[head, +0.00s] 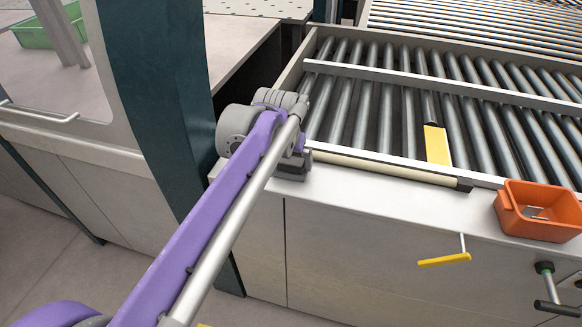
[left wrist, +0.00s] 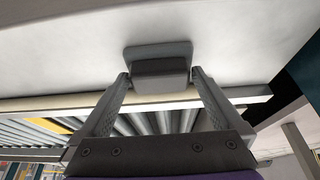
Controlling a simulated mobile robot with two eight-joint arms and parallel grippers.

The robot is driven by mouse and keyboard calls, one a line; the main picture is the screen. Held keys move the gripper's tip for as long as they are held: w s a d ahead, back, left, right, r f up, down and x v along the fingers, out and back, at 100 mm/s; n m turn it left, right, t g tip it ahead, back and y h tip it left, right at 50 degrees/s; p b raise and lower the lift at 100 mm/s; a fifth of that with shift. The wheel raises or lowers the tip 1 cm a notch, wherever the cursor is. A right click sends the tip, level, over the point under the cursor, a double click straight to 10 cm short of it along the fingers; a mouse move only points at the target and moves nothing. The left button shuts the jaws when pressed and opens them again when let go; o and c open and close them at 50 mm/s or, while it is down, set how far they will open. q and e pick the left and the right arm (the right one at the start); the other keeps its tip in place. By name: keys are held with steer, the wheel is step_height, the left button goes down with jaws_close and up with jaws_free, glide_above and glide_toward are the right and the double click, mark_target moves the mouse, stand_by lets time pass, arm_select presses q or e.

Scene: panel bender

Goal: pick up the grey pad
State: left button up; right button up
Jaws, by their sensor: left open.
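The grey pad (left wrist: 160,55) sits on the white ledge in front of the roller bed, and in the left wrist view it has a darker grey block on its near side. My left gripper (left wrist: 160,76) is open, with a fingertip on each side of the pad's darker block. I cannot tell whether the fingers touch it. In the head view the pad (head: 291,175) shows just below my left gripper (head: 292,152), whose fingers are mostly hidden by the wrist. My right gripper is not in view.
A cream bar (head: 385,169) lies along the ledge right of the pad. An orange bin (head: 538,222) stands farther right on the ledge. The roller bed (head: 380,115) lies behind, with a yellow piece (head: 437,145). A dark teal post (head: 160,95) stands left of my arm.

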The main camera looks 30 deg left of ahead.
mark_target(290, 162)
arm_select(q)
steer(key=c, duration=1.2)
step_height(290, 162, up, 10)
steer(key=shift+r+p, duration=0.1)
steer(key=shift+p, duration=0.6)
steer(key=shift+c, duration=0.2)
steer(key=o, duration=0.8)
steer(key=c, duration=0.4)
steer(key=shift+c, duration=0.4)
